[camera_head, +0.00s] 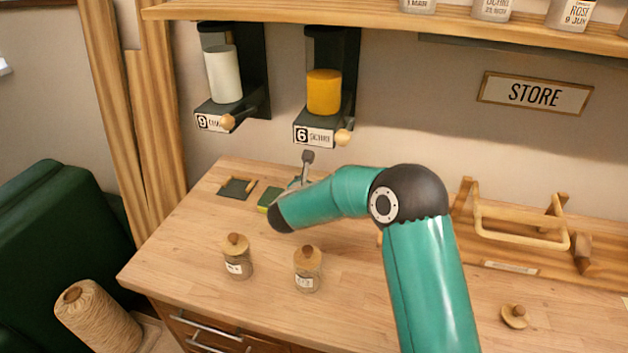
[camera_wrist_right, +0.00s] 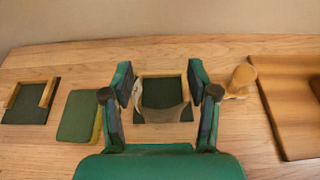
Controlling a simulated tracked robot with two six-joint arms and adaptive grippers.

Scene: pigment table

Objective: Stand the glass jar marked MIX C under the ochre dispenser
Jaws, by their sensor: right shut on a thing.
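The ochre dispenser (camera_head: 325,92), numbered 6 and holding yellow-orange powder, hangs on the wall at the back. My right gripper (camera_head: 303,180) is low over the table below it, partly hidden by its own arm. In the right wrist view, the gripper (camera_wrist_right: 160,88) is closed around a clear, curved glass jar (camera_wrist_right: 163,112). No mark on it is readable. Beyond and beneath the jar is a dark pad with a wooden border (camera_wrist_right: 162,88); I cannot tell whether the jar touches it. My left gripper is not in view.
A white-filled dispenser (camera_head: 223,75) hangs left, above another dark pad (camera_head: 237,188). A green block (camera_head: 268,199) lies between the pads. Two lidded jars (camera_head: 237,257) (camera_head: 308,270) stand nearer the front. A loose lid (camera_head: 514,316) and wooden rack (camera_head: 520,228) are at right.

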